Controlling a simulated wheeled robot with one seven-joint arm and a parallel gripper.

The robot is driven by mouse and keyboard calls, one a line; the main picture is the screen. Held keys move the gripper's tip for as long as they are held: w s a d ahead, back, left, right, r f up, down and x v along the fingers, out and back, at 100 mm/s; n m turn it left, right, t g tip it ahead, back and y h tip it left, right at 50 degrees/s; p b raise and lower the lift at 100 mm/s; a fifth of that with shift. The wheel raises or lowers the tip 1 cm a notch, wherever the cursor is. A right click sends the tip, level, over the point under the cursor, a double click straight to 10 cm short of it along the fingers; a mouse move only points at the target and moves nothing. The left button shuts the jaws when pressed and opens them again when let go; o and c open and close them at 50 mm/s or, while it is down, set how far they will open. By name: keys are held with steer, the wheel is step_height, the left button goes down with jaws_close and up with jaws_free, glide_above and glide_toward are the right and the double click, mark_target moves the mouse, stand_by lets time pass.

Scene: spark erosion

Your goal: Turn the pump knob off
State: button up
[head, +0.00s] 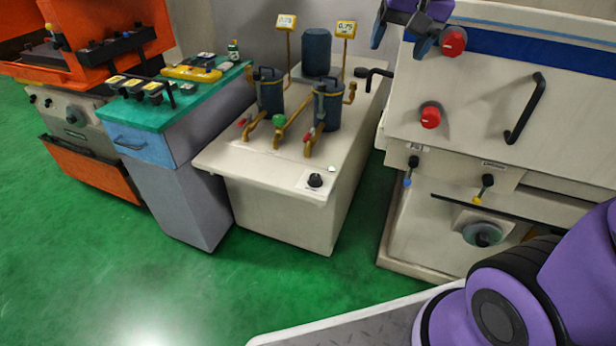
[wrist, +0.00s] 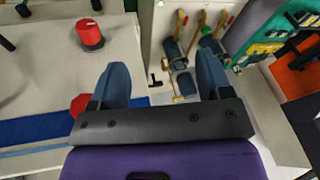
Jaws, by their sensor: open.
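The pump unit (head: 240,165) is a cream cabinet in the middle of the head view, with dark canisters and brass pipes on top. A black knob (head: 315,180) sits on a pale plate at its near right corner, with a small lit green lamp (head: 332,169) beside it. My gripper (head: 401,43) is high at the top right, in front of the white machine, apart from the knob. In the wrist view its blue fingers (wrist: 162,68) are spread with nothing held between them. I cannot make out the knob in the wrist view.
The white machine (head: 480,95) on the right carries red knobs (head: 430,116) and a black handle (head: 525,108). Yellow gauges (head: 346,28) stand above the pump unit. A green-topped cabinet (head: 180,100) stands left of it. Green floor (head: 200,290) in front is clear.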

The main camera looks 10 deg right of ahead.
steer(key=w+a+f+m+g, duration=0.1)
steer(key=w+f, duration=0.3)
steer(key=w, duration=0.3)
steer(key=w+a+f+m, duration=0.1)
steer(key=w+f+m, duration=0.1)
steer(key=w+f, duration=0.3)
steer(key=m+g+h, duration=0.1)
steer(key=m+g, duration=0.2)
steer(key=m, duration=0.3)
glide_above(316, 176)
step_height(316, 176, down, 37)
step_height(316, 176, down, 11)
steer(key=shift+a+f, duration=0.15)
steer(key=shift+c, duration=0.3)
steer(key=c, duration=0.9)
